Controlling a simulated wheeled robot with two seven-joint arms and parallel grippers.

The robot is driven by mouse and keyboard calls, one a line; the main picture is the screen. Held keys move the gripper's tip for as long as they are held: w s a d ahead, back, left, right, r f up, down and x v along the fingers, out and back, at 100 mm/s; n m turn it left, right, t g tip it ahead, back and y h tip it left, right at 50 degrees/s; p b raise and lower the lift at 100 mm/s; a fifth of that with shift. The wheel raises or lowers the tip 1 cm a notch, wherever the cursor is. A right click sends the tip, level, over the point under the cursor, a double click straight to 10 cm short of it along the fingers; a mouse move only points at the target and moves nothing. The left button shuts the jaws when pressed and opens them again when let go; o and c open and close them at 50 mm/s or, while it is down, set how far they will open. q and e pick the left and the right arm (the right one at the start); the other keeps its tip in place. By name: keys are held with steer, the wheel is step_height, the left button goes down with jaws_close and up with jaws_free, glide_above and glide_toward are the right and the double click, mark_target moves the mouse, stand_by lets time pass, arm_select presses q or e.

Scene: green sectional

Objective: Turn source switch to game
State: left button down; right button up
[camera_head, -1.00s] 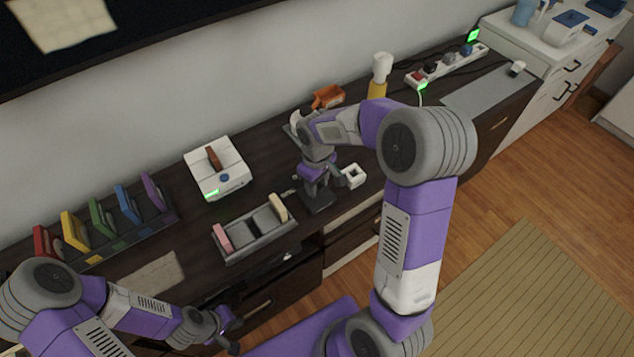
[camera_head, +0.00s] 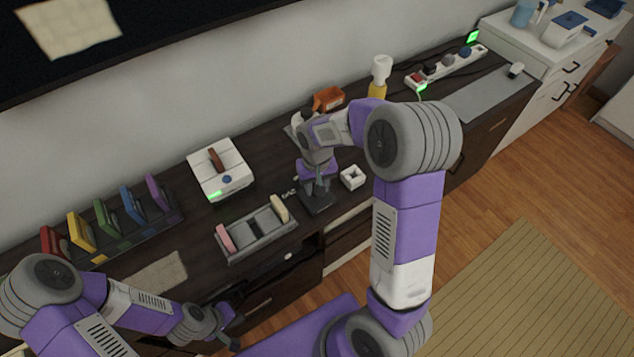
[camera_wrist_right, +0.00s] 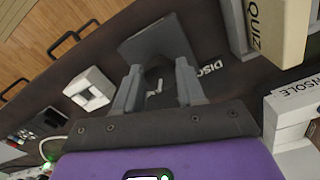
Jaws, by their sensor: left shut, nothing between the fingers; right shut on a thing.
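The dark source switch (camera_head: 318,205) stands on the dark cabinet, below my right wrist in the head view. In the right wrist view its black plate (camera_wrist_right: 160,38) shows ahead of my fingers, with a "DISC" label (camera_wrist_right: 211,68) beside it. My right gripper (camera_head: 317,186) points down over the switch. In the right wrist view its two fingers (camera_wrist_right: 158,84) are a little apart and shut on the switch's handle, which they mostly hide. A "GAME" label is not readable. My left gripper (camera_head: 228,328) is shut and empty, low near the cabinet's front edge.
A white console (camera_head: 220,169) and a grey tray (camera_head: 257,238) with pink and cream cartridges stand left of the switch. A white square block (camera_head: 352,177) lies close right. Coloured cartridges (camera_head: 105,215) stand in a rack at left. A power strip (camera_head: 446,65) lies farther right.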

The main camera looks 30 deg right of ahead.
steer(key=shift+m+p, duration=0.35)
steer(key=shift+m, duration=0.75)
steer(key=o, duration=1.1)
steer(key=shift+c, duration=0.2)
steer(key=shift+r, duration=0.1)
step_height(320, 180, up, 8)
steer(key=p, duration=0.2)
steer(key=shift+f+p, duration=0.25)
steer(key=shift+p, duration=0.05)
